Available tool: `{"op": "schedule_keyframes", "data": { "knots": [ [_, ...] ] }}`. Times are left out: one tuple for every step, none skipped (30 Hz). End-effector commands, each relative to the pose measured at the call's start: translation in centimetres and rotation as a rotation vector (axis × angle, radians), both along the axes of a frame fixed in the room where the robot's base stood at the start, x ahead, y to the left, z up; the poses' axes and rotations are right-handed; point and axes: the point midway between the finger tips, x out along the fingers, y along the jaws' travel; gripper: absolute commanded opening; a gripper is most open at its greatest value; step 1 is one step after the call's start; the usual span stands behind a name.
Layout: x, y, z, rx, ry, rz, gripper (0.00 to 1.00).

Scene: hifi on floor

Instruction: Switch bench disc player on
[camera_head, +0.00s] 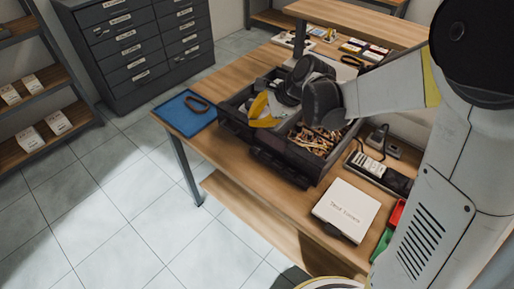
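I cannot tell for sure which thing on the wooden bench (232,153) is the disc player. A white flat box (346,208) with dark lettering lies near the bench's front right, with a dark part at its front edge. A black device with a pale panel (367,164) lies behind it. No power button can be made out. My arm reaches in from the right, and its dark end, my gripper (270,97), is over the left part of a dark open tray (306,176). The fingers are small and partly hidden, so their opening is unclear.
The tray holds brown pieces and a yellow item (262,110). A blue mat (185,113) with a brown ring lies at the bench's left end. Red (397,213) and green (381,244) items lie at right. A drawer cabinet (137,43) stands behind; tiled floor is clear at left.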

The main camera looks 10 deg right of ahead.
Motion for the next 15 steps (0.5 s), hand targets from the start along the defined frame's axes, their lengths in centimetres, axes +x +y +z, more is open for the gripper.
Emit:
{"op": "schedule_keyframes", "data": {
  "knots": [
    [0.0, 0.0, 0.0, 0.0, 0.0, 0.0, 0.0],
    [0.0, 0.0, -0.1, 0.0, 0.0, 0.0, 0.0],
    [0.0, 0.0, -0.2, -0.001, 0.0, 0.0, 0.0],
    [0.0, 0.0, -0.3, -0.001, 0.0, 0.0, 0.0],
    [0.0, 0.0, -0.4, -0.001, 0.0, 0.0, 0.0],
    [0.0, 0.0, -0.7, -0.001, 0.0, 0.0, 0.0],
    [0.0, 0.0, -0.9, -0.001, 0.0, 0.0, 0.0],
    [0.0, 0.0, -1.1, -0.001, 0.0, 0.0, 0.0],
    [0.0, 0.0, -1.5, -0.001, 0.0, 0.0, 0.0],
    [0.0, 0.0, -1.8, -0.001, 0.0, 0.0, 0.0],
    [0.0, 0.0, -2.2, -0.001, 0.0, 0.0, 0.0],
    [0.0, 0.0, -2.7, -0.001, 0.0, 0.0, 0.0],
    [0.0, -0.1, -3.1, -0.001, 0.0, 0.0, 0.0],
    [0.0, -0.1, -3.5, -0.001, 0.0, 0.0, 0.0],
    [0.0, -0.1, -4.1, -0.001, 0.0, 0.0, 0.0]
  ]
}}
